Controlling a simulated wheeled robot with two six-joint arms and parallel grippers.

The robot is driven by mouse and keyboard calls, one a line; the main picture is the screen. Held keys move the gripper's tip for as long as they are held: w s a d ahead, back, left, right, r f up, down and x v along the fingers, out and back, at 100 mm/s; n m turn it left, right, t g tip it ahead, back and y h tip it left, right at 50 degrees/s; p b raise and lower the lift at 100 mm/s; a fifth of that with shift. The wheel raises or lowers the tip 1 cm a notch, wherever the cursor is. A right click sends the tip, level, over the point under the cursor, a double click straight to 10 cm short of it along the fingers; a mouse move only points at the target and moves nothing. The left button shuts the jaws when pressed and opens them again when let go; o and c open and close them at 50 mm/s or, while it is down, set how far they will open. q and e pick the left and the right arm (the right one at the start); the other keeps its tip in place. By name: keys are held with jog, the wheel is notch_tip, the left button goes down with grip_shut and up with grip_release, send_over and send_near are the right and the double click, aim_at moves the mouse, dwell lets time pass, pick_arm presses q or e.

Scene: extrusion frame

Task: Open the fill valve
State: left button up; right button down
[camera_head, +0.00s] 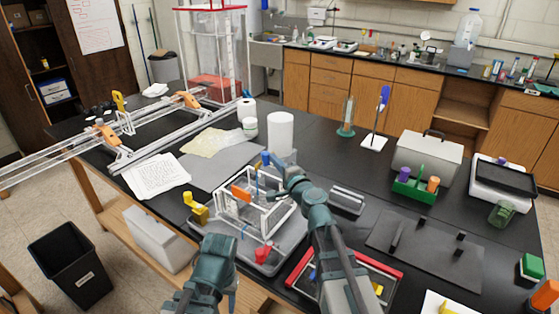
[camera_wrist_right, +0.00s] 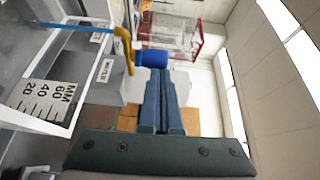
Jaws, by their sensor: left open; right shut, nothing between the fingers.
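A clear-walled tank in a white frame (camera_head: 240,215) stands in a grey tray (camera_head: 290,240) on the black bench. At its back is a blue knob (camera_head: 266,158). In the right wrist view a blue cylinder (camera_wrist_right: 153,58) sits beside a yellow curved part (camera_wrist_right: 124,45) and a blue tube (camera_wrist_right: 75,27). I cannot tell for certain which fitting is the fill valve. My right gripper (camera_head: 275,170) is at the tank's back; its shut, empty fingers (camera_wrist_right: 165,75) point at the blue cylinder. My left gripper (camera_head: 216,243) is open, in front of the tank.
A yellow fitting (camera_head: 195,207) is left of the tank and a red fitting (camera_head: 263,253) is at its front. A white cylinder (camera_head: 281,132) stands behind. A red-edged tray (camera_head: 350,270) lies at right. A metal track (camera_head: 150,140) runs along the left.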

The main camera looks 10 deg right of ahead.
jog(key=shift+s+a, duration=0.1)
jog(key=shift+a, duration=1.7)
jog(key=shift+s, duration=0.1)
